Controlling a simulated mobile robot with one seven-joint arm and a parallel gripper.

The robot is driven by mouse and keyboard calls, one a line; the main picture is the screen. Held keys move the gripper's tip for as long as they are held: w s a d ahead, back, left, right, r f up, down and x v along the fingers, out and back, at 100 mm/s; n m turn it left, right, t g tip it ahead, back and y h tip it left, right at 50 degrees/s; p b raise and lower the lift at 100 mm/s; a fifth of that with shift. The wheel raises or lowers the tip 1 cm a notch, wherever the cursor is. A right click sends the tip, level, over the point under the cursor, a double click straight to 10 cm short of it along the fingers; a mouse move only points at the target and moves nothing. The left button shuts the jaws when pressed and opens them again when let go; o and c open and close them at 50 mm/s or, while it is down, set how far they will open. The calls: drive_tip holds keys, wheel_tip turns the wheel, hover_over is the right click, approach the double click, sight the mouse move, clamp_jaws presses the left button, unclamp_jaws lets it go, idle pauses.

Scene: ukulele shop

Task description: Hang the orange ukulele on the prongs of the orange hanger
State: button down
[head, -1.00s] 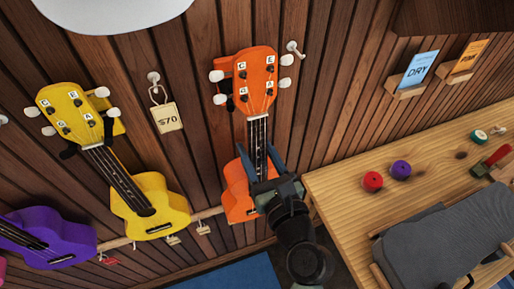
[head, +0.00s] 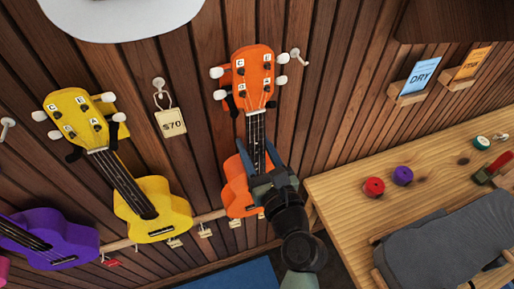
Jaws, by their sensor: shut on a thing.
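The orange ukulele (head: 237,200) is upright against the slatted wood wall, headstock (head: 251,72) up, with lettered pegs. My gripper (head: 260,163) is shut on its neck near the top of the body; my wrist covers part of the body. I cannot tell whether the headstock rests on prongs.
A yellow ukulele (head: 153,205) hangs at left on a yellow hanger, a purple ukulele (head: 60,232) farther left. A $70 tag (head: 171,122) hangs between. A white peg (head: 296,56) is right of the headstock. A wooden bench (head: 345,195) with spools stands at right.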

drive_tip(key=shift+x, duration=1.5)
drive_tip(key=shift+f+b, duration=0.5)
drive_tip(key=shift+f, duration=0.3)
drive_tip(key=shift+c, duration=1.9)
unclamp_jaws()
drive_tip(key=shift+o, duration=0.6)
drive_tip(key=shift+f, duration=0.15)
drive_tip(key=shift+s, duration=0.1)
drive_tip(key=shift+v, duration=0.95)
